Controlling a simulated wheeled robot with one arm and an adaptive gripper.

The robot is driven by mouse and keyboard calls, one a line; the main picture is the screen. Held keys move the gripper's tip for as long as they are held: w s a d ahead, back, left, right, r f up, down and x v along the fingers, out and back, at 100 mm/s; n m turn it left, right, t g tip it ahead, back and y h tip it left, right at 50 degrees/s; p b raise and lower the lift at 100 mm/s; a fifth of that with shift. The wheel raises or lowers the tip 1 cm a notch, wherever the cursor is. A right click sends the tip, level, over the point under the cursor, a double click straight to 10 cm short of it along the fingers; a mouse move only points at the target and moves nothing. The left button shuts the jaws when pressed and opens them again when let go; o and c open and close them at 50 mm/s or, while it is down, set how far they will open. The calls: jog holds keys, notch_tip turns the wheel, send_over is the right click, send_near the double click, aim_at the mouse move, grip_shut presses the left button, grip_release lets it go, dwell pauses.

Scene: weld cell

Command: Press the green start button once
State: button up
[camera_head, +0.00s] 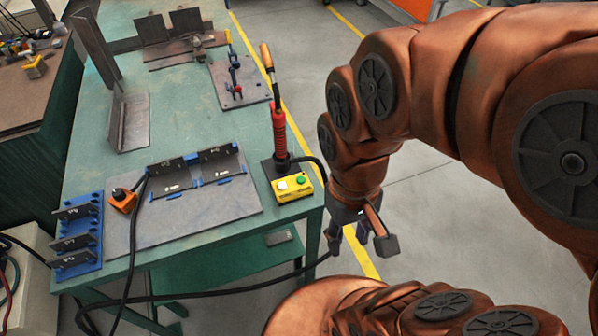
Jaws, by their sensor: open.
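The green start button (300,181) sits on the right part of the top of a small yellow control box (291,190). A white button (282,186) is on its left. The box lies near the front right corner of the green table. My gripper (360,243) hangs to the right of the table's front right corner, apart from the box, with its fingers pointing down. It is open, and I see nothing between its fingers. Part of the gripper is hard to make out at this size.
A red-handled torch (280,130) stands upright just behind the box, its black cable beside it. A grey plate (205,212) with angle brackets and an orange clamp (123,200) lie left. A blue rack (75,240) is at the front left.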

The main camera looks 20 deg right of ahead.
grip_shut()
dwell(1.3)
